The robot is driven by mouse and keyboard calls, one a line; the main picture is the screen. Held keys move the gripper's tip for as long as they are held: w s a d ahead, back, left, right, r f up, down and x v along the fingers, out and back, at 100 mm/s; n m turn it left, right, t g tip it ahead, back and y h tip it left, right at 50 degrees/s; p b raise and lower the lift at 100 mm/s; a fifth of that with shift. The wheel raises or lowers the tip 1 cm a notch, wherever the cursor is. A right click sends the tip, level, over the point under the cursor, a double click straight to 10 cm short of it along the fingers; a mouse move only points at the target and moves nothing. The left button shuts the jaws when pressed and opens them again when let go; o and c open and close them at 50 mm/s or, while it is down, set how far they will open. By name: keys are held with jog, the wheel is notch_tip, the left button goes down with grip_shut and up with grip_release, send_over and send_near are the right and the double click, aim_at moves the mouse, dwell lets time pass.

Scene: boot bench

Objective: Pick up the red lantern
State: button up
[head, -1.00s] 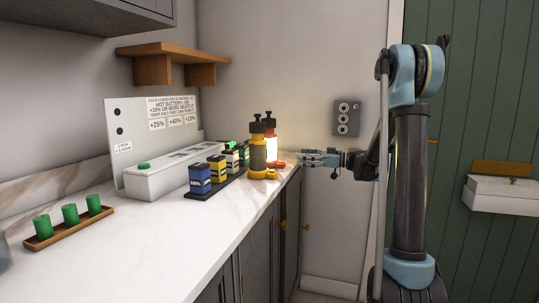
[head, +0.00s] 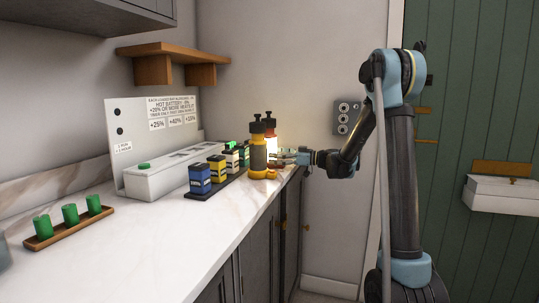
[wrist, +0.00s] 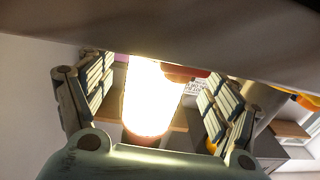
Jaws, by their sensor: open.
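The red lantern (head: 271,124) stands at the far end of the marble counter, lit, with a dark top. The yellow lantern (head: 258,155) stands in front of it and hides part of it in the head view. My gripper (head: 280,157) is open at the counter's right edge, beside the lanterns. In the wrist view, the glowing body of the red lantern (wrist: 152,100) is between the two spread fingers of my gripper (wrist: 155,88). Glare hides its detail, and I cannot tell whether a finger touches it.
A dark tray of coloured battery blocks (head: 217,182) lies left of the lanterns, before a pale charger box (head: 160,178). A wooden tray (head: 68,229) holds green cylinders. A wooden shelf (head: 170,50) is above. The front counter is clear.

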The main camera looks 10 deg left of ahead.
jog(key=a, duration=0.3)
jog(key=shift+w+a, duration=0.25)
jog(key=shift+c, duration=0.4)
jog(key=c, duration=1.3)
